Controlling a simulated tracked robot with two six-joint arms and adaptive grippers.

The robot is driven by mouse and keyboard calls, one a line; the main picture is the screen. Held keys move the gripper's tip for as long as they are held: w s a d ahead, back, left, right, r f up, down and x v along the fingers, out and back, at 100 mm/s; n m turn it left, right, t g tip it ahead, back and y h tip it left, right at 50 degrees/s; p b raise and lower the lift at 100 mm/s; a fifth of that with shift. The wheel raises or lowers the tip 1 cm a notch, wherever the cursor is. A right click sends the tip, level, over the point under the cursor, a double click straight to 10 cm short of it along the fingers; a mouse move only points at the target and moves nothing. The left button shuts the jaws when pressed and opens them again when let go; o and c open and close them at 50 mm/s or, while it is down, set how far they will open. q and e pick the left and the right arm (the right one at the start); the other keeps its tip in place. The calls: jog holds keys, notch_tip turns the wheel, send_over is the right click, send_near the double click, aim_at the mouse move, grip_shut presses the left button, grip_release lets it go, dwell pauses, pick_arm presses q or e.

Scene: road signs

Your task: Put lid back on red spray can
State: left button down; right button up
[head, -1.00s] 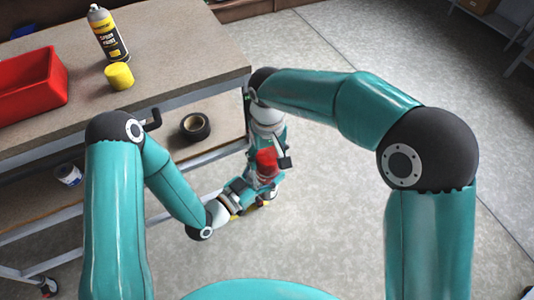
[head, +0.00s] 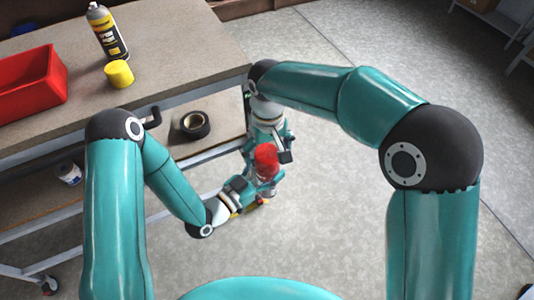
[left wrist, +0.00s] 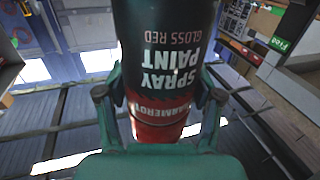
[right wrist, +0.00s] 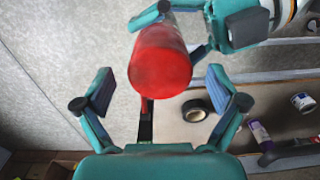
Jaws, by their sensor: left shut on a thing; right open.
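My left gripper (left wrist: 158,93) is shut around the dark body of the red spray can (left wrist: 165,30), whose label reads upside down in the left wrist view. In the right wrist view a plain red, rounded end (right wrist: 160,65) faces my right gripper; it looks like the lid seated on the can, though the seam is not visible. This red end also shows in the head view (head: 266,160). My right gripper (right wrist: 160,95) is open, its fingers on either side of the red end in the picture, apart from it. The can's dark body is hidden in the head view.
On the bench (head: 185,75) stand a yellow spray can (head: 108,32), a loose yellow lid (head: 119,74) and a red bin (head: 28,82). Open floor (head: 340,200) lies right of the bench.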

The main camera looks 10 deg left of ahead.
notch_tip(320, 180, up, 10)
dwell(0.4)
jog(key=shift+r, duration=0.1)
jog(key=w+d+f+m+y, duration=0.2)
jog(key=d+f+m, duration=0.3)
jog(key=f, duration=0.5)
jog(key=w+d+f+m+y, duration=0.1)
jog(key=d+f+m+y, duration=0.2)
jog(key=d+f, duration=0.55)
jog(key=s+d+f+h, duration=0.1)
jog(key=s+d+f, duration=0.2)
jog(key=s+f, duration=1.4)
jog(key=s, duration=0.3)
jog(key=shift+s+d+t, duration=0.15)
jog(key=shift+s+t, duration=0.15)
jog(key=shift+s, duration=0.1)
